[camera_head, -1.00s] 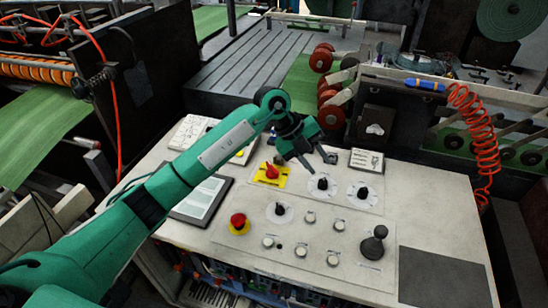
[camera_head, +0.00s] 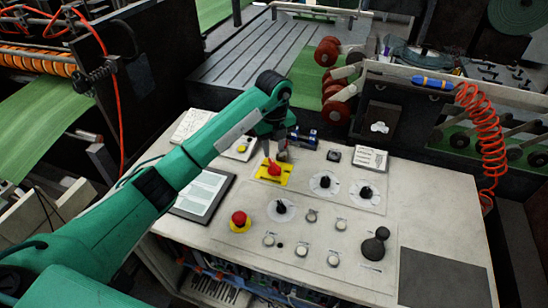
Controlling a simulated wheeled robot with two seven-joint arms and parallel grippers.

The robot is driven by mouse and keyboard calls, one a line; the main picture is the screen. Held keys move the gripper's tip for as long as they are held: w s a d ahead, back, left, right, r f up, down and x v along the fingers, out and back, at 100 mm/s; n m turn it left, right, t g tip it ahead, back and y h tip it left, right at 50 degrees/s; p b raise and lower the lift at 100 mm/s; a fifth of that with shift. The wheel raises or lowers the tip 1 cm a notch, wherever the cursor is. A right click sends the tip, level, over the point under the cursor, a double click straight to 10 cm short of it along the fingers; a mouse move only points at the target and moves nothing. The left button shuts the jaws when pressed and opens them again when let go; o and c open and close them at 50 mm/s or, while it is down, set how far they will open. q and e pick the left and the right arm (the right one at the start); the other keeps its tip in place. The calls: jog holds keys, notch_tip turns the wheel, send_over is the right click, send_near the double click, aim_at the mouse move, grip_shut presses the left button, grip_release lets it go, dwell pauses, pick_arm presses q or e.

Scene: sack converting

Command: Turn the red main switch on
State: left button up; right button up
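The red main switch (camera_head: 274,168) is a red knob on a yellow plate (camera_head: 266,176) at the upper left of the control panel (camera_head: 330,262). My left gripper (camera_head: 275,156) points down right at the knob, just behind and above it. Its fingers are small and partly hidden against the arm, so I cannot tell whether they touch the knob or how far apart they are. My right gripper is out of the view.
A red mushroom button (camera_head: 239,218) on a yellow disc stands in front of the switch. Several black knobs, white buttons and a black joystick (camera_head: 375,245) fill the panel. A tablet (camera_head: 203,192) lies at left. A coiled red hose (camera_head: 483,140) hangs at right.

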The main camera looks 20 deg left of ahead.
aim_at(274, 163)
pick_arm(q)
notch_tip(274, 163, down, 6)
jog(key=shift+r+p, duration=0.15)
jog(key=shift+p, duration=0.5)
grip_shut()
